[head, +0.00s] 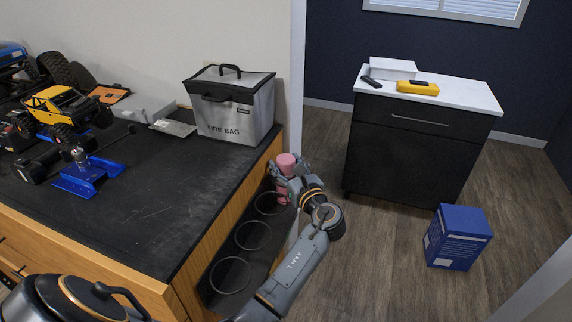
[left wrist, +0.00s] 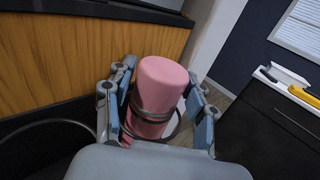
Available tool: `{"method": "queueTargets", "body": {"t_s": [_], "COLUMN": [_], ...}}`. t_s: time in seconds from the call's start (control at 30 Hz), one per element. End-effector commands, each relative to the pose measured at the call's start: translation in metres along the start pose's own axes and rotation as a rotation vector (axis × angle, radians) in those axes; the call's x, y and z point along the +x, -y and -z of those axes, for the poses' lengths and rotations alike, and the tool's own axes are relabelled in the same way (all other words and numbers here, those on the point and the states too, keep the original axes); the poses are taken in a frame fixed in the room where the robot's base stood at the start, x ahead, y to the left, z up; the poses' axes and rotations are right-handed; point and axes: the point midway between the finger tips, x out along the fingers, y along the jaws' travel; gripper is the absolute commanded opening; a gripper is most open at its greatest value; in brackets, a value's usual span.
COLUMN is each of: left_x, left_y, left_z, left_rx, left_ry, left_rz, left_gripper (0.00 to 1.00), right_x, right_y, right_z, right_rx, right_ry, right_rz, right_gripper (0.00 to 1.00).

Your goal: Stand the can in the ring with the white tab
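The pink can (head: 286,163) stands at the far end of the row of dark rings on the side of the workbench. In the left wrist view the can (left wrist: 163,80) leans slightly, and thin dark bands cross its lower part; they look like the rim of a ring around it. My left gripper (head: 290,172) straddles the can with its fingers apart, and a gap shows on the can's right side. Nearer rings (head: 253,235) are empty. I cannot make out a white tab; the can's base and the ring there are mostly hidden. My right gripper is not in view.
The black-topped workbench (head: 165,215) carries a grey fire bag (head: 235,108), a yellow crawler (head: 62,110) and a blue stand (head: 88,177). A dark cabinet (head: 415,150) and a blue box (head: 458,238) stand to the right, with open floor between.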

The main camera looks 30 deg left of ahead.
Motion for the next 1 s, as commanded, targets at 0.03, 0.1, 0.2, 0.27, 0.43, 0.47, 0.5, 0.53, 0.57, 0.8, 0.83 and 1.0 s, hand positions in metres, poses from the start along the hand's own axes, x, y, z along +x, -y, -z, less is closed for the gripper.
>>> {"method": "queueTargets", "body": {"t_s": [0.03, 0.1, 0.2, 0.27, 0.43, 0.47, 0.5, 0.53, 0.57, 0.8, 0.83, 1.0], "left_x": [0.000, 0.000, -0.003, -0.011, -0.044, -0.051, -0.060, -0.067, -0.073, -0.111, -0.113, -0.120], "left_y": [0.000, 0.000, 0.000, 0.000, 0.000, 0.001, 0.000, 0.000, 0.001, 0.000, 0.000, 0.000], "left_z": [0.000, -0.001, -0.004, -0.005, -0.006, -0.006, -0.006, -0.006, -0.006, -0.004, -0.004, -0.004], "left_rx": [0.000, 0.000, 0.000, 0.001, 0.002, 0.001, 0.000, 0.000, 0.001, 0.000, -0.001, -0.002], "left_ry": [0.000, 0.000, -0.001, -0.001, -0.004, -0.003, -0.003, -0.004, -0.003, -0.001, -0.001, 0.001], "left_rz": [0.000, 0.000, 0.001, 0.001, 0.002, 0.003, 0.002, 0.001, 0.002, 0.000, 0.001, -0.001], "left_gripper": [0.55, 0.55, 0.55, 0.55, 0.55, 0.55, 0.55, 0.55, 0.55, 0.55, 0.55, 0.55], "right_x": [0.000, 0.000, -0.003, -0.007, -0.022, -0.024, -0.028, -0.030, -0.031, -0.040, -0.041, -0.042], "right_y": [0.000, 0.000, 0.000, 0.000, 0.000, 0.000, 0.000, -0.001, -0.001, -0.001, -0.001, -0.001], "right_z": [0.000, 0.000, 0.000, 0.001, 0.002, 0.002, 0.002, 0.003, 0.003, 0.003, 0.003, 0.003], "right_rx": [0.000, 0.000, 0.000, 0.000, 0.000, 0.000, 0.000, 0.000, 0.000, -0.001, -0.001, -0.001], "right_ry": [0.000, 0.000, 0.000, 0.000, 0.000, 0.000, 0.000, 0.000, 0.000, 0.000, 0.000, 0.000], "right_rz": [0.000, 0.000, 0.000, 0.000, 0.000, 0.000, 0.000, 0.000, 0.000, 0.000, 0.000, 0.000], "right_gripper": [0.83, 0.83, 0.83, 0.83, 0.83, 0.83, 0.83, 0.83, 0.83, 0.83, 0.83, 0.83]}}
